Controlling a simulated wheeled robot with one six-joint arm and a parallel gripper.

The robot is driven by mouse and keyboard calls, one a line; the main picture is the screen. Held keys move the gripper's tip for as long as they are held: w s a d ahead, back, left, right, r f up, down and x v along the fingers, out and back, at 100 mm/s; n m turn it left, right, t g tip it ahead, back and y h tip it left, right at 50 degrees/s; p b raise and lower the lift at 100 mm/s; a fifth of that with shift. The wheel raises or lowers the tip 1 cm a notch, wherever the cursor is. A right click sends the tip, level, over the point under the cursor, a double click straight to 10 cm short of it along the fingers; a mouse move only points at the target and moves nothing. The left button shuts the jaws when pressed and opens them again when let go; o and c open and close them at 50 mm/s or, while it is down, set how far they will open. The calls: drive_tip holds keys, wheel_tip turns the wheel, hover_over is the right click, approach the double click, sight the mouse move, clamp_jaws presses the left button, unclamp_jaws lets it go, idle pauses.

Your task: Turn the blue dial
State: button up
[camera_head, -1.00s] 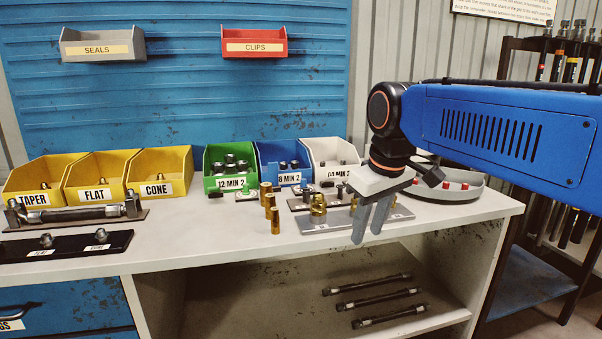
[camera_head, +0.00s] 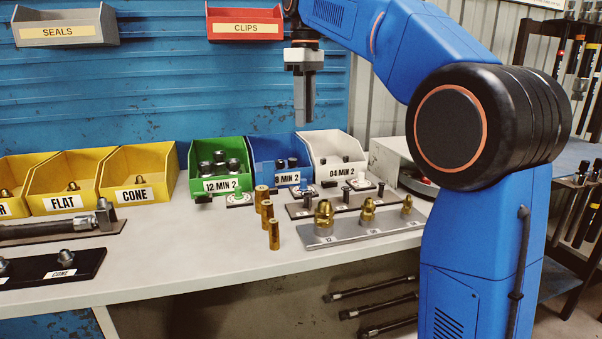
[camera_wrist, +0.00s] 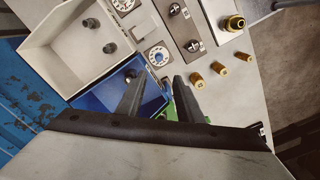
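A small white dial plate with dark markings (camera_head: 302,190) sits on the bench before the blue bin (camera_head: 268,150). In the wrist view this dial (camera_wrist: 157,55) shows beside the blue bin (camera_wrist: 110,95), just beyond the fingertips. Similar dials stand before the green bin (camera_head: 240,199) and the white bin (camera_head: 361,183).
Several brass sleeves (camera_head: 267,213) and a grey plate with brass fittings (camera_head: 345,232) stand in front of the dials. Yellow bins (camera_head: 140,175) are at left. The red CLIPS tray (camera_head: 245,12) hangs on the blue wall near my gripper.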

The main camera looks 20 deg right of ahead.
approach(304, 179)
wheel_tip(304, 179, down, 9)
drive_tip(key=shift+a+r, duration=0.1)
drive_tip(key=shift+r, duration=0.05)
idle(0.5)
clamp_jaws()
